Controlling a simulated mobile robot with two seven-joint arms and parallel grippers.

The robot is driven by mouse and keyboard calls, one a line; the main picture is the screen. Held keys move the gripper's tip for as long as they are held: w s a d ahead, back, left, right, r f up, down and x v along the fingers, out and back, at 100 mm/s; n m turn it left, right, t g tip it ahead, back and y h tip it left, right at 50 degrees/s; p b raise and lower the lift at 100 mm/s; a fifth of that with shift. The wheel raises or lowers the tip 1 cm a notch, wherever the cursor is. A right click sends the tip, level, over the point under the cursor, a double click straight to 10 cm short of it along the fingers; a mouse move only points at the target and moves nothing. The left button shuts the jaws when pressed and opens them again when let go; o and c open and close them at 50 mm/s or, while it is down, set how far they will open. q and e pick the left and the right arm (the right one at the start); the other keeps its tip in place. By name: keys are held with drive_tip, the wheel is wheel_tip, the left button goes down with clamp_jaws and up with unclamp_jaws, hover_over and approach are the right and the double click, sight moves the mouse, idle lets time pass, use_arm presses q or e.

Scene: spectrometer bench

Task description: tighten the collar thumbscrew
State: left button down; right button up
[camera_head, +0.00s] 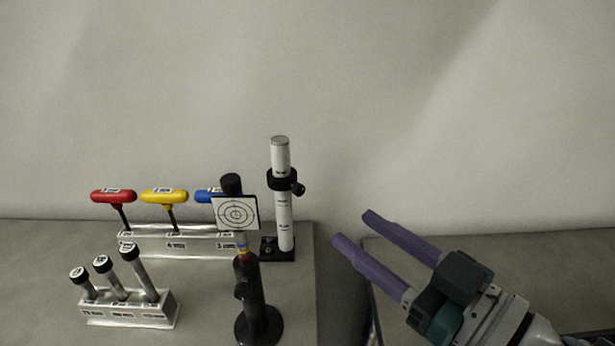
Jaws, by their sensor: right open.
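A black collar (284,181) sits around a white upright post (284,222) that has dark markings and a black base. The collar's thumbscrew (299,189) is a small black knob sticking out on the collar's right side. My right gripper (354,230) is at the lower right, with two purple fingers spread apart and nothing between them. It points up and left, lower than the collar and to the right of the post, apart from both. My left gripper is not in view.
A black stand with a target card (236,213) stands in front, left of the post. Behind it, a rack (150,241) holds red, yellow and blue T-handle tools. A block (130,312) with several capped cylinders sits front left. A gap separates the two grey bench tops.

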sight(301, 192)
use_arm(q)
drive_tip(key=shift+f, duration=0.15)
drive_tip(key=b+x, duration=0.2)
drive_tip(key=b, duration=0.1)
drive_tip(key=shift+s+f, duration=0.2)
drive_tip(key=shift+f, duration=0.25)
use_arm(e)
drive_tip(key=x, duration=0.9)
drive_tip(key=shift+a+f, duration=0.1)
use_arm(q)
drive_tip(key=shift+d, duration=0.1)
use_arm(e)
drive_tip(key=shift+w+a, duration=0.25)
drive_tip(key=shift+c, duration=0.4)
clamp_jaws()
